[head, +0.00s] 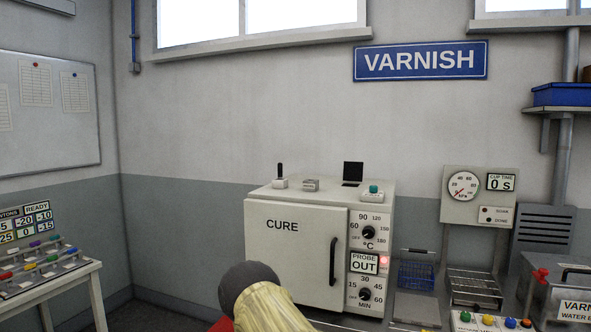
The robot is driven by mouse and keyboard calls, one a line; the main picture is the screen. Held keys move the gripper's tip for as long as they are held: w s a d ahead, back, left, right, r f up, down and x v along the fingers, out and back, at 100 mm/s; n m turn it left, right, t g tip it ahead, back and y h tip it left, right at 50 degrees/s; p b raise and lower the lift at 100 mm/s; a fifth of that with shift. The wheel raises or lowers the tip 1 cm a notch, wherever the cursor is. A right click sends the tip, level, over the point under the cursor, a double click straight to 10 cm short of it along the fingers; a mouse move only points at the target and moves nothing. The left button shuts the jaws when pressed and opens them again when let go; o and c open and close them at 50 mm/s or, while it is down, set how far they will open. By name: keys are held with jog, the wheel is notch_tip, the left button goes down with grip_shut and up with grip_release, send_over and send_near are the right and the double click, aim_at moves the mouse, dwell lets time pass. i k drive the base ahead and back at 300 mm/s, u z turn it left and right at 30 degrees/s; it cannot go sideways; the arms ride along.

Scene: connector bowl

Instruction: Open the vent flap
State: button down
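The cream CURE oven (295,240) stands in the middle of the head view, with its front door shut. On its top, toward the back right, a small dark plate (353,171) stands upright behind a dark patch on the oven top. It looks like the vent flap in a raised position, but no label confirms this. Part of my arm, with a dark rounded end and a pale yellow section, shows at the bottom, in front of the oven's lower left. My gripper's fingers are not visible.
On the oven top are a black lever (280,176), a small metal block (311,184) and a green button (373,189).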

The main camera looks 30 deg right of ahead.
aim_at(353, 171)
jog(key=u, duration=0.75)
jog(key=i, duration=1.05)
jog(key=z, duration=1.95)
